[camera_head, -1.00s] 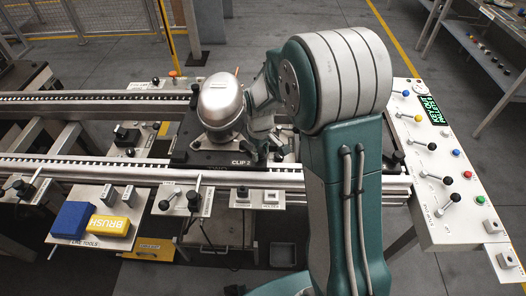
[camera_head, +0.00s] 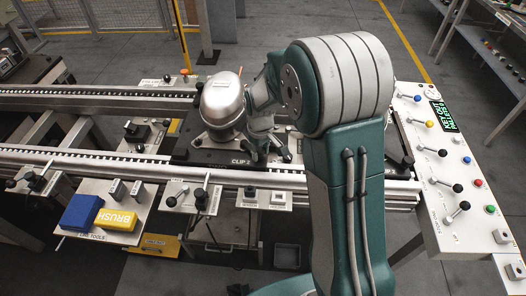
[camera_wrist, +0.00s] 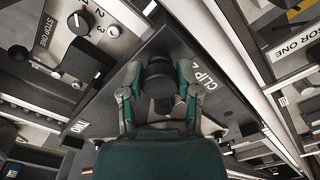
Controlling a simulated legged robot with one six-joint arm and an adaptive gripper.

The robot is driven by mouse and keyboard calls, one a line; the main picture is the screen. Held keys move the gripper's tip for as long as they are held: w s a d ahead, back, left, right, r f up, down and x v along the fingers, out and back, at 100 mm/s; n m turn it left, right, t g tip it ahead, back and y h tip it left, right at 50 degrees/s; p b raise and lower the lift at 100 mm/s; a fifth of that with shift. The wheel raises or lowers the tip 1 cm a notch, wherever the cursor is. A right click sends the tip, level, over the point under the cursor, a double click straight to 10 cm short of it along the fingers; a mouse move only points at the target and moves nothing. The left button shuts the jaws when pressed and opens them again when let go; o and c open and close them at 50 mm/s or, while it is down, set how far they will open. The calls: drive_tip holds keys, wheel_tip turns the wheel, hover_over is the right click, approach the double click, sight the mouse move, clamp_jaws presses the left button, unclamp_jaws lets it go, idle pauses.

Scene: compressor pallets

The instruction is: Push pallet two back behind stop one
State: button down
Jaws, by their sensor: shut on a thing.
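Pallet two (camera_head: 205,155) is a dark plate on the conveyor rails, marked CLIP 2, and carries a silver domed compressor (camera_head: 222,100). In the wrist view the pallet (camera_wrist: 185,52) shows the labels TWO and CLIP 2. My gripper (camera_wrist: 159,75) is shut on a round black knob (camera_wrist: 159,88) standing on the pallet; in the head view my gripper (camera_head: 264,150) is at the pallet's near side, right of the compressor, partly hidden by my arm.
The near rail (camera_head: 100,165) runs along the front. Levers on plates (camera_head: 190,198), a blue block (camera_head: 81,212) and a yellow brush (camera_head: 117,220) sit before it. A control panel (camera_head: 445,165) with several levers stands at right. The rails left of the pallet look partly free.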

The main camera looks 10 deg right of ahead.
sight(247, 159)
drive_tip(key=shift+w+a+f, duration=0.1)
drive_tip(key=shift+w+a, duration=0.15)
drive_tip(key=shift+a, duration=0.75)
drive_tip(key=shift+w+a+f, duration=0.1)
drive_tip(key=shift+w+a, duration=0.15)
drive_tip(key=shift+a, duration=0.75)
drive_tip(key=shift+c, duration=1.2)
unclamp_jaws()
drive_tip(key=shift+w+r, duration=0.1)
wheel_tip(247, 159, up, 12)
drive_tip(key=f, duration=0.1)
drive_tip(key=s+d+r+m+t, duration=0.1)
drive_tip(key=s+d+r+m, duration=0.1)
drive_tip(key=s+r, duration=0.35)
drive_tip(key=s+d+r+m+t, duration=0.1)
drive_tip(key=s+d+r+t, duration=0.15)
drive_tip(key=s+r, duration=0.35)
drive_tip(key=s+d+m+t, duration=0.2)
drive_tip(key=s, duration=1.1)
drive_tip(key=shift+s+d+f+m, duration=0.15)
drive_tip(key=shift+d+f+m, duration=0.1)
drive_tip(key=shift+d+m, duration=0.15)
